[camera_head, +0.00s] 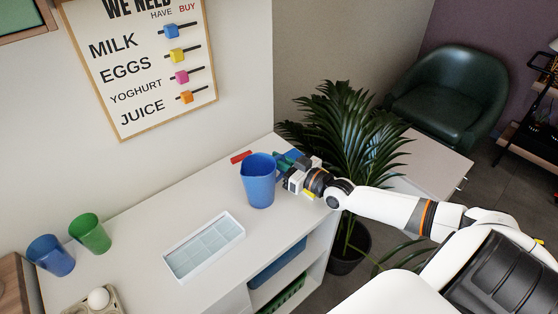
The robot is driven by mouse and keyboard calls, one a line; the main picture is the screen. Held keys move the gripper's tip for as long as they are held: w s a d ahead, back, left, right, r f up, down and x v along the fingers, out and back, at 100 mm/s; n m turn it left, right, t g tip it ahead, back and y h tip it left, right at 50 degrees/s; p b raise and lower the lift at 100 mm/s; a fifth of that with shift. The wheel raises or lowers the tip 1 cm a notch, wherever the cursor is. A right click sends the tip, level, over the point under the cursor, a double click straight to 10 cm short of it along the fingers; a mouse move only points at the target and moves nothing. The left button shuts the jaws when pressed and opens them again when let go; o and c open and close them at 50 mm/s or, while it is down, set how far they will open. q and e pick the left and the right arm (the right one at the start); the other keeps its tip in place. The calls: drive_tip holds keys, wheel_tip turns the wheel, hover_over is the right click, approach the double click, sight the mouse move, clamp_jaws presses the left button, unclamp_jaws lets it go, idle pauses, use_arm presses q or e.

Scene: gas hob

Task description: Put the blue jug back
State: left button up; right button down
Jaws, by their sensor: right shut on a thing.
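The blue jug (260,184) is upright near the far right end of the white counter (150,225). My right gripper (288,171) comes in from the right and is shut on the jug at its right side. The handle is mostly hidden by the gripper. I cannot tell whether the jug's base touches the counter. My left gripper is not in view.
A red block (241,157) lies behind the jug. A pale ice tray (204,246) lies in front of it. A blue cup (51,255) and a green cup (90,233) stand at the left. A potted plant (345,135) is beyond the counter's right end.

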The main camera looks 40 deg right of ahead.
drive_tip(key=c, duration=1.9)
unclamp_jaws()
drive_tip(key=shift+f, duration=0.15)
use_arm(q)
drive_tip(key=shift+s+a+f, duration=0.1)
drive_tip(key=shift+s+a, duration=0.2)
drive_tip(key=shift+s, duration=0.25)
use_arm(e)
drive_tip(key=o, duration=0.4)
drive_tip(key=shift+s, duration=0.1)
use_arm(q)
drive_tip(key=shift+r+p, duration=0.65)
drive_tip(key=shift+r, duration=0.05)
use_arm(e)
drive_tip(key=v, duration=1.1)
drive_tip(key=shift+s+d, duration=0.1)
drive_tip(key=shift+s, duration=0.3)
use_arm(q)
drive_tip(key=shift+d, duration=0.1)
